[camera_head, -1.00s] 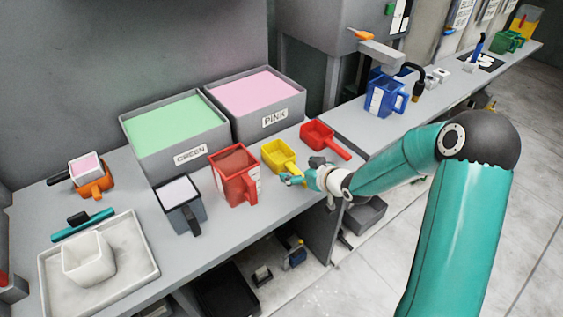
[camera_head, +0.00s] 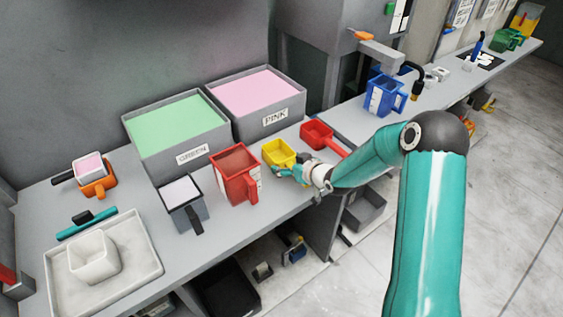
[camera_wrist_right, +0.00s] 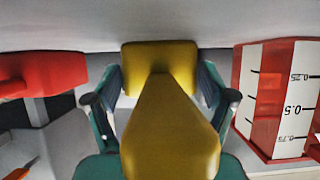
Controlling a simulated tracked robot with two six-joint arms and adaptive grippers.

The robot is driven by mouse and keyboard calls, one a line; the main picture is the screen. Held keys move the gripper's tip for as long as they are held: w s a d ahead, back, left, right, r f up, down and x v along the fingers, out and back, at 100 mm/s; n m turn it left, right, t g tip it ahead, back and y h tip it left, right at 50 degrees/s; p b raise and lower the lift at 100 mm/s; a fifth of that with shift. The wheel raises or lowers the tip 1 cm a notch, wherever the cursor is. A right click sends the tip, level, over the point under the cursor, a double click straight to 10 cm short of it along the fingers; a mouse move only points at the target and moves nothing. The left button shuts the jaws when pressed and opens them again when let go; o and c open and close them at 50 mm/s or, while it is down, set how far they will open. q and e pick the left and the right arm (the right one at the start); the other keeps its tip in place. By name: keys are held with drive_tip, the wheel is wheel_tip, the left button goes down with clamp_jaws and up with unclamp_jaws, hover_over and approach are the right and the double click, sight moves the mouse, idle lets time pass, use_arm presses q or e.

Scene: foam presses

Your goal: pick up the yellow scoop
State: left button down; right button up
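The yellow scoop (camera_head: 277,152) sits on the grey bench between the red jug and the red scoop. Its handle points toward the bench's front edge. My right gripper (camera_head: 291,172) is at that handle. In the right wrist view the yellow scoop (camera_wrist_right: 168,115) runs down the middle, with its handle toward the camera. The fingers of my right gripper (camera_wrist_right: 160,88) stand on both sides of the handle, with gaps visible between them and it. The gripper is open. My left gripper is not in view.
The red scoop (camera_head: 318,135) is close on the right, and the red jug (camera_head: 234,174) with a scale label is close on the left. The pink bin (camera_head: 262,93) and green bin (camera_head: 180,132) stand behind. A blue jug (camera_head: 385,95) is farther right.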

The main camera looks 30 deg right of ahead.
drive_tip(key=c, duration=0.6)
drive_tip(key=shift+r, duration=0.1)
wheel_tip(320, 180, up, 11)
wheel_tip(320, 180, up, 9)
drive_tip(key=p, duration=0.4)
hover_over(288, 162)
drive_tip(key=shift+d, duration=0.1)
drive_tip(key=shift+c, duration=0.2)
